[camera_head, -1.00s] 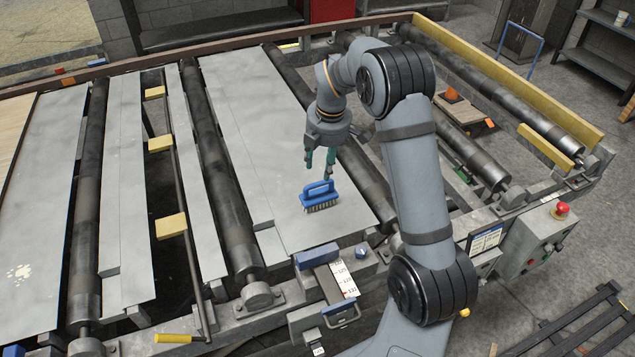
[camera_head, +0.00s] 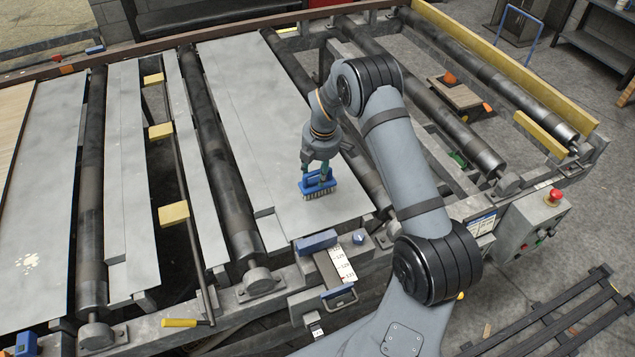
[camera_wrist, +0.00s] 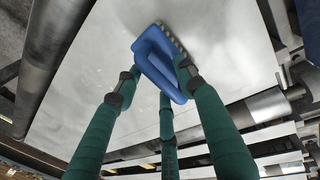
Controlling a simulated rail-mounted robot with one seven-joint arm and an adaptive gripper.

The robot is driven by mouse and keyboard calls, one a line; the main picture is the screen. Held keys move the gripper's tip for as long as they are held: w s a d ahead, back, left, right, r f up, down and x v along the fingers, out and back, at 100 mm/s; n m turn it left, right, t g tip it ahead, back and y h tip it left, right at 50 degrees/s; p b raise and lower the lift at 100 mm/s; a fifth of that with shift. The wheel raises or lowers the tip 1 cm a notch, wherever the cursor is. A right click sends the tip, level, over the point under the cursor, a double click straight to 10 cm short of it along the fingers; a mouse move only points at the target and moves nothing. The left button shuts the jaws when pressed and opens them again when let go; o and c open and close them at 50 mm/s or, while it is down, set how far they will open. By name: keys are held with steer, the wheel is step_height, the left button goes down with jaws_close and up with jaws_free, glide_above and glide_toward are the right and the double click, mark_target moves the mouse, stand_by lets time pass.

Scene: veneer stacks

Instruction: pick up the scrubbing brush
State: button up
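The scrubbing brush (camera_head: 317,187) has a blue body with a loop handle and pale bristles. It stands bristles down on the grey sheet (camera_head: 285,130), near that sheet's front end. My gripper (camera_head: 318,170) is right above it, pointing down, with its green fingers at the handle. In the wrist view, the fingers of my gripper (camera_wrist: 160,80) stand spread around the blue brush (camera_wrist: 158,58), one on the left, one on the right, one at the bottom. The fingertips are close to the handle; firm contact does not show. The right fingertip hides part of the brush.
Dark rollers (camera_head: 228,185) run on both sides of the sheet. A blue block (camera_head: 316,241) and a scale strip (camera_head: 343,263) sit on the frame in front of the brush. A control box with a red button (camera_head: 553,196) stands at right. The sheet behind the brush is clear.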

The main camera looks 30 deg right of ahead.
steer(key=shift+c, duration=0.3)
jaws_close()
stand_by(0.6)
